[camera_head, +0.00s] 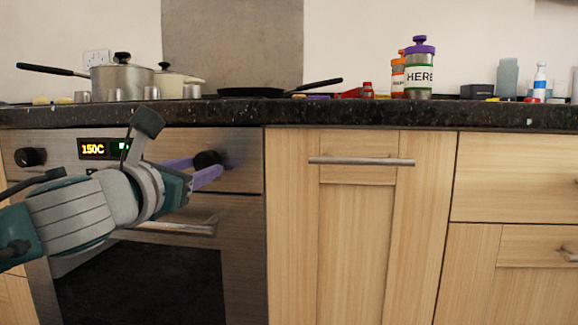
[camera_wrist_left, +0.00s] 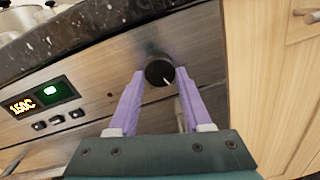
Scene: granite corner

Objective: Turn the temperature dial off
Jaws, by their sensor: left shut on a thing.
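The black temperature dial (camera_head: 207,158) is on the right side of the oven's steel control panel. It also shows in the left wrist view (camera_wrist_left: 159,70), with a pale mark on its face pointing to the lower right. My left gripper (camera_head: 208,166) has its two lilac fingers on either side of the dial and is shut on it. The fingertips also show in the left wrist view (camera_wrist_left: 161,76). The oven display (camera_head: 93,149) reads 150C, with a green lit part beside it. My right gripper is not in view.
Another black knob (camera_head: 30,157) is at the panel's left end. The oven door handle (camera_head: 178,228) runs below the panel. The dark granite counter (camera_head: 350,113) overhangs above, with pots (camera_head: 122,80), a pan (camera_head: 252,92) and jars (camera_head: 419,70). A cabinet handle (camera_head: 361,161) is to the right.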

